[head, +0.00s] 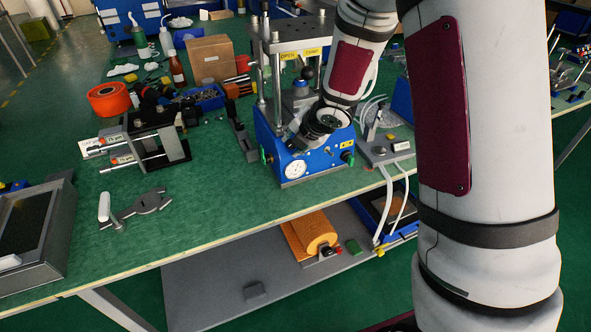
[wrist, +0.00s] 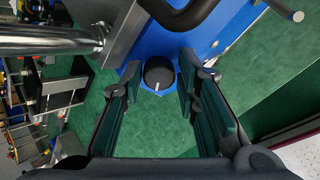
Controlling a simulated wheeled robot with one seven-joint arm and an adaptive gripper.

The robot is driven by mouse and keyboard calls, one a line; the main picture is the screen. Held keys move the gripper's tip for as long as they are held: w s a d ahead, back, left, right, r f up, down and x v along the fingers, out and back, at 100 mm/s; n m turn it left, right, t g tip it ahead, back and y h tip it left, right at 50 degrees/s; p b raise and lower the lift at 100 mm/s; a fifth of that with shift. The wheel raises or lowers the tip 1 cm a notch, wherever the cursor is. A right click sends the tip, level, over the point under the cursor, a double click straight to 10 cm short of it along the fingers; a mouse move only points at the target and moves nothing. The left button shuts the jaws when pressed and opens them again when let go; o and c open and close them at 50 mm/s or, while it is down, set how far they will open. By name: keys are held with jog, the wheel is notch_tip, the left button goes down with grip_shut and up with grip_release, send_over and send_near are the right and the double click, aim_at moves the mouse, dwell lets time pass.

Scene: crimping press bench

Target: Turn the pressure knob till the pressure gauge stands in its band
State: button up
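The blue press (head: 318,165) stands on the green bench, with a round white pressure gauge (head: 295,169) on its front. The gauge's needle and band are too small to read in the head view. In the wrist view a round black knob (wrist: 158,73) with a white pointer mark sits at the edge of a blue surface. My gripper (wrist: 154,84) is open, its two green-padded fingers apart. The knob appears ahead of and between the fingertips; I see no clear contact. In the head view my wrist hides part of the press, and I cannot clearly make out the fingertips or this knob.
Steel press columns (head: 277,80) rise close to my wrist. A grey unit (head: 385,148) with white hoses is right of the press. A clamp fixture (head: 155,140) and a grey metal tool (head: 148,203) lie left. The bench between them and the press is mostly clear.

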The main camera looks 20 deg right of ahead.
jog(key=shift+r, duration=0.1)
jog(key=shift+p+v, duration=2.1)
jog(key=shift+v, duration=0.85)
jog(key=s+d+r+m+h, duration=0.2)
jog(key=s+d+r+m, duration=0.1)
jog(key=s+r+m, duration=0.4)
jog(key=s+d+r+m+h, duration=0.2)
jog(key=s+d+r+m, duration=0.15)
jog(key=r+m, duration=0.45)
jog(key=s+a+r+m+g, duration=0.1)
jog(key=s+a+m, duration=0.1)
jog(key=s, duration=0.5)
jog(key=s+a+r+m+g+y, duration=0.1)
jog(key=s+a+r+m, duration=0.1)
jog(key=s+m, duration=0.3)
jog(key=s+a+r+m+y, duration=0.1)
jog(key=s+a+m, duration=0.2)
jog(key=s, duration=0.7)
jog(key=shift+s+r+m+g, duration=0.25)
jog(key=shift+s+m+g, duration=0.15)
jog(key=shift+m, duration=0.3)
